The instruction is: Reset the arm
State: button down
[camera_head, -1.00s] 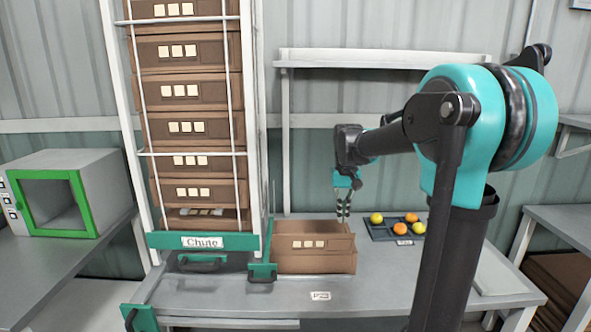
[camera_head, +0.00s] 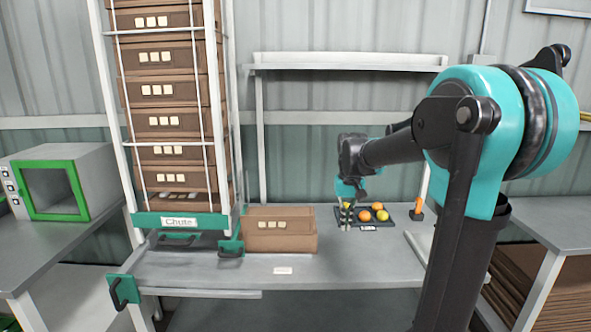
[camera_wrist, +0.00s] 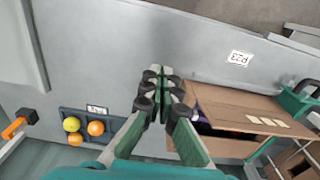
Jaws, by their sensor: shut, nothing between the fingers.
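My gripper (camera_head: 346,217) hangs fingers down above the bench, between the brown carton and the fruit tray. It is shut and empty; the wrist view shows its fingertips (camera_wrist: 162,78) together. My arm reaches in from the right, bent at the elbow.
An open brown carton (camera_head: 280,243) stands left of my gripper, beside the chute rack (camera_head: 180,221) of stacked cartons. The tray holds several yellow and orange fruits. An orange-handled tool (camera_head: 417,208) stands to its right. The bench front (camera_head: 330,268) is clear.

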jog(key=s+d+f+t, duration=0.1)
jog(key=s+f+t, duration=0.1)
jog(key=s+f, duration=0.6)
jog(key=s+d+f+t, duration=0.1)
jog(key=s+d+f, duration=0.1)
jog(key=s+f, duration=0.5)
jog(key=s, duration=0.5)
jog(key=shift+d+f+t, duration=0.25)
jog(key=shift+f+t, duration=0.15)
